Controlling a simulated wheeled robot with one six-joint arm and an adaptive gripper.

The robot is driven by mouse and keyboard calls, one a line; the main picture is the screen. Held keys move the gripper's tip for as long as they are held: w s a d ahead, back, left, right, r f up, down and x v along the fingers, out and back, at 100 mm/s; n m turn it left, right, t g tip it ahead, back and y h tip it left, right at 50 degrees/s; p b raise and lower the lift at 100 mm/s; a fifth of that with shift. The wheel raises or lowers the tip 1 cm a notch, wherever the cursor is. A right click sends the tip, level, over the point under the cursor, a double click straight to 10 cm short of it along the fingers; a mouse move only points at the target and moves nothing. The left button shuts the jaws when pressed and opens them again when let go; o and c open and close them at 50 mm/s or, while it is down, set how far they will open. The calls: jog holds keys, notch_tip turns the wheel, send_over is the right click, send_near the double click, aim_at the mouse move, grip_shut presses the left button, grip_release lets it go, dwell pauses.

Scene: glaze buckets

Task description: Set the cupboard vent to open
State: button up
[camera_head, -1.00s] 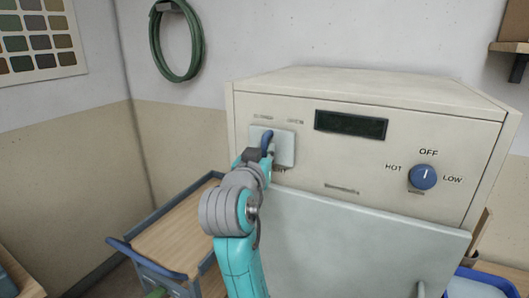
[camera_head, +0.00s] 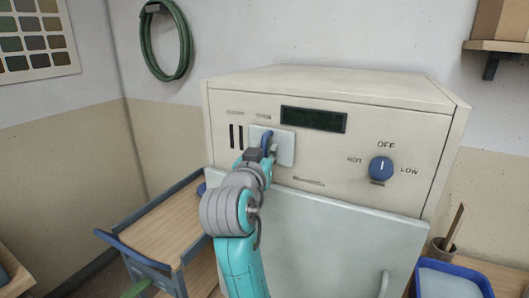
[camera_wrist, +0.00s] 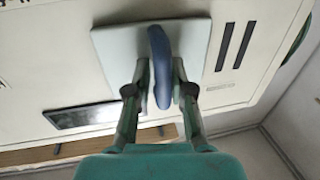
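The cupboard (camera_head: 240,88) is a cream box with a pale door. Its vent has a light sliding plate (camera_head: 286,150) with a blue upright handle (camera_head: 267,139). Two dark vent slots (camera_head: 236,137) show uncovered left of the plate; in the wrist view the slots (camera_wrist: 234,50) lie right of the plate (camera_wrist: 110,45). My gripper (camera_head: 259,158) is at the plate. In the wrist view its fingers (camera_wrist: 159,91) stand on both sides of the handle (camera_wrist: 161,50) and appear closed on it. Two small labels above the slots and plate are too small to read.
A dark display (camera_head: 314,119) and a blue HOT/OFF/LOW knob (camera_head: 381,168) are on the panel to the right. A wood-topped cart (camera_head: 165,225) stands at lower left, close to my arm. A blue tray (camera_head: 455,280) is at lower right. A green hose (camera_head: 165,45) hangs on the wall.

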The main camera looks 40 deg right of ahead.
jog(key=shift+o, duration=1.3)
jog(key=shift+s+d, duration=0.1)
jog(key=shift+s, duration=0.05)
jog(key=shift+s+a, duration=0.1)
jog(key=shift+a, duration=0.35)
jog(key=v, duration=1.1)
jog(key=shift+s, duration=0.1)
